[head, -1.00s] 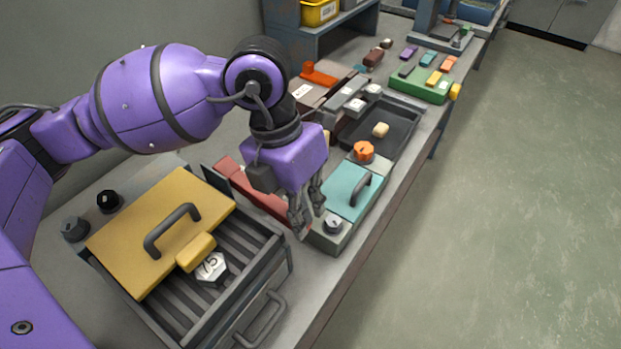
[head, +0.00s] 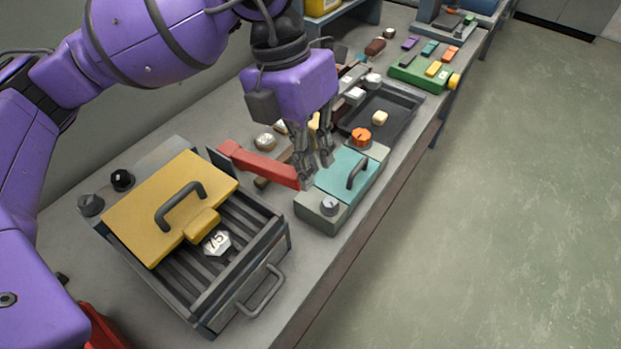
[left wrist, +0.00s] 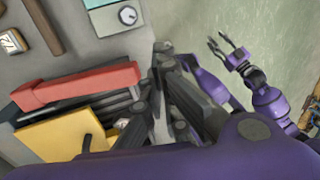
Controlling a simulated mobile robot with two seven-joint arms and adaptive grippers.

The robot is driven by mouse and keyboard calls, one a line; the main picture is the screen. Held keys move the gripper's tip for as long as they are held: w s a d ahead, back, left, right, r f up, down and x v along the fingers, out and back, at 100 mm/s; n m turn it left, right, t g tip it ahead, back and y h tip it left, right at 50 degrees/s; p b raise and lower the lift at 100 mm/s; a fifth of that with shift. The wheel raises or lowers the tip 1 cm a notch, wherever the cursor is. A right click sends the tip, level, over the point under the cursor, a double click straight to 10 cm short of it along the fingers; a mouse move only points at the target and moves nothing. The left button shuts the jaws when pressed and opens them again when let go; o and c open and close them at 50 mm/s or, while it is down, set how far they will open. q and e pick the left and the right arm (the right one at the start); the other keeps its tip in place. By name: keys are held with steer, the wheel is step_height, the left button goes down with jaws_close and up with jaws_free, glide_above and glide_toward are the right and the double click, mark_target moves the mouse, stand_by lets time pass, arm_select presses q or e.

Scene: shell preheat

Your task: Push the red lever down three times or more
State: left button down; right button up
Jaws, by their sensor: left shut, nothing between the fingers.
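The red lever (head: 262,165) is a long red bar between the yellow-lidded grill and the teal box in the head view. Its far-left end is at a grey plate, and its free end stands raised off the counter. My left gripper (head: 315,178) is shut and empty, fingers pointing down, right beside the free end; I cannot tell whether they touch. In the left wrist view the lever (left wrist: 80,90) lies left of my left fingers (left wrist: 165,58). My right gripper (left wrist: 224,45) shows there with fingers apart, over the floor.
The grill with its yellow lid (head: 160,205) and front handle stands at near left. The teal-lidded box (head: 347,170) with knobs is just right of my left gripper. A dark tray (head: 400,110) and a green block (head: 420,75) lie farther back. Floor is clear at right.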

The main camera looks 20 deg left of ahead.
arm_select(q)
step_height(320, 180, up, 4)
steer(key=shift+d, duration=0.15)
arm_select(e)
steer(key=shift+w+a+r, duration=0.2)
steer(key=shift+w, duration=0.3)
steer(key=shift+w+a+r, duration=0.15)
steer(key=shift+w+a, duration=0.05)
steer(key=shift+w, duration=0.25)
steer(key=shift+s, duration=0.15)
steer(key=shift+s+d+f, duration=0.15)
steer(key=shift+s, duration=0.3)
